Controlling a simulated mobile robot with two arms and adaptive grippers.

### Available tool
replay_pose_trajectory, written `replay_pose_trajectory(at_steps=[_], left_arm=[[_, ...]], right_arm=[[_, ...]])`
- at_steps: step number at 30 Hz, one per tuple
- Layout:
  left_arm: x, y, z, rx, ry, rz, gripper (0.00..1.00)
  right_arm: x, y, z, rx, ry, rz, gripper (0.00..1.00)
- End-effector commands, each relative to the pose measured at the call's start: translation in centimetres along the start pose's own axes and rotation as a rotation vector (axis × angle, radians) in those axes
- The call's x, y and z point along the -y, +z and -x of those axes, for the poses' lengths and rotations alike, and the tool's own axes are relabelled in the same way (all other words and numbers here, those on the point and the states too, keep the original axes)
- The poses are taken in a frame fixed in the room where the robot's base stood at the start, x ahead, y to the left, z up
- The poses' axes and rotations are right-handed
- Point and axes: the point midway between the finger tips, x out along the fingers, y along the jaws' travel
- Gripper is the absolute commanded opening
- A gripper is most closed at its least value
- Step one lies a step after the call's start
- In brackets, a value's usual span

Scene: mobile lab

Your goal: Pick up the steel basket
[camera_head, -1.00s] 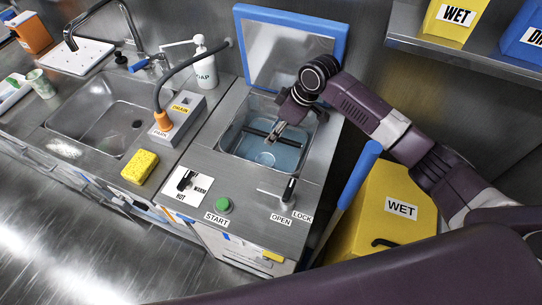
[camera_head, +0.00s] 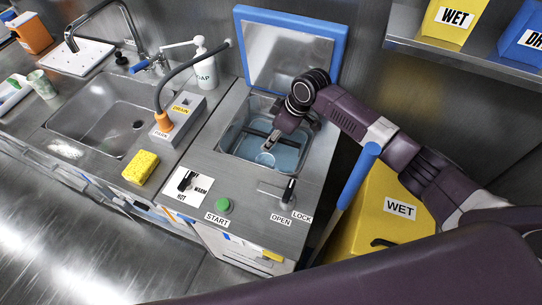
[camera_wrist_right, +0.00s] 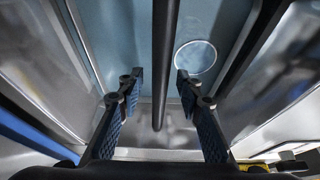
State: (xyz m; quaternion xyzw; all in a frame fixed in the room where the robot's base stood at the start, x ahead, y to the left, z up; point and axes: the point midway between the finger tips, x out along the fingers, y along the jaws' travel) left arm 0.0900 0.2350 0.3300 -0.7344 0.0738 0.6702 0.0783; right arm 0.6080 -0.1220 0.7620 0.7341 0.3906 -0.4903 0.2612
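The open tub (camera_head: 232,140) of the washing unit holds blue-tinted water. A dark bar (camera_head: 256,132) crosses it, and it shows in the right wrist view (camera_wrist_right: 165,50) running lengthwise between my fingers. It looks like a handle, but I cannot clearly separate the steel basket from the tub's steel walls. My right gripper (camera_head: 268,144) reaches down into the tub from the right. In the right wrist view its fingers (camera_wrist_right: 158,86) are apart, one each side of the bar, with clear gaps. My left gripper is not in view.
A blue-framed lid (camera_head: 290,55) stands raised behind the tub. A blue rod (camera_head: 358,175) and a yellow WET bin (camera_head: 375,225) are at the right. The START button (camera_head: 223,205) and the OPEN/LOCK lever (camera_head: 288,190) are in front. A sink (camera_head: 100,120) is at the left.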

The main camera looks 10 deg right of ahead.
Motion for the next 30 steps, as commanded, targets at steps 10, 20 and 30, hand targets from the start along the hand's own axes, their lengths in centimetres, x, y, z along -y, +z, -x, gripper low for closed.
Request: replay_pose_trajectory(at_steps=[10,20,30], left_arm=[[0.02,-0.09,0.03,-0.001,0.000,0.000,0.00],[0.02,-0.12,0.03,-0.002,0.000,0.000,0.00],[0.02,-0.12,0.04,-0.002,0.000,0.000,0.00]], right_arm=[[0.01,0.05,-0.07,0.000,0.000,0.000,0.26],[0.01,0.06,-0.06,0.001,0.000,0.000,0.00],[0.00,0.06,-0.05,0.001,0.000,0.000,0.00]])
